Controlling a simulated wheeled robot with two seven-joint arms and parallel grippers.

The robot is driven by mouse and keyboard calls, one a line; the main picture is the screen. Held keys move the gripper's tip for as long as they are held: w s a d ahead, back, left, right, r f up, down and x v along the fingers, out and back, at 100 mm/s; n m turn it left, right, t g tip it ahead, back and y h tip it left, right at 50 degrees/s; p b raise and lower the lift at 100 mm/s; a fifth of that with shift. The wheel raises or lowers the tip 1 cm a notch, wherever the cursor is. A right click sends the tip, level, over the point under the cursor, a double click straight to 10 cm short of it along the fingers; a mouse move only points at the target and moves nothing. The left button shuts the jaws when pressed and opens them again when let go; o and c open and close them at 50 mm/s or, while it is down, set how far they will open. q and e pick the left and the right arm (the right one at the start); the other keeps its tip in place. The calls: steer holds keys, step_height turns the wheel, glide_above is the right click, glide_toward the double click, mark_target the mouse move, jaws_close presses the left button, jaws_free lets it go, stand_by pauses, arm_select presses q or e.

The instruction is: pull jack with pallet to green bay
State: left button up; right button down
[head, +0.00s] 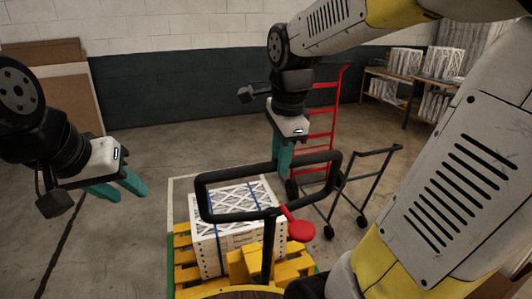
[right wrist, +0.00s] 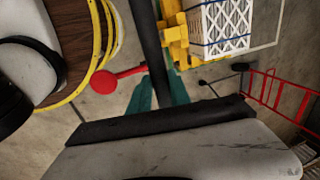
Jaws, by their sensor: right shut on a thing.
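The pallet jack's black loop handle (head: 207,197) stands upright in front of me, with a red lever (head: 300,229) at its base. Its yellow body (head: 290,270) is below. A pallet (head: 187,274) carries a white boxed filter load (head: 240,241) with blue straps. My right gripper (head: 284,158) is shut on the far top bar of the handle. In the right wrist view the black bar (right wrist: 152,45) runs between the teal fingers (right wrist: 160,88). My left gripper (head: 117,190) hangs at the left, empty, its fingers apart. A green floor edge (head: 170,262) shows beside the pallet; its full extent is hidden.
A red hand truck (head: 322,125) and a black cart frame (head: 340,185) stand behind and right of the handle. Shelves with boxed filters (head: 405,62) are at the back right. Brown panels (head: 62,88) lean at the left wall. Floor at left is clear.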

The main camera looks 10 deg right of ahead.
steer(key=shift+s+f, duration=0.1)
steer(key=c, duration=1.2)
jaws_free()
steer(key=shift+c, duration=0.2)
step_height(320, 180, up, 8)
steer(key=s, duration=0.1)
steer(key=shift+s, duration=0.2)
steer(key=shift+f, duration=0.1)
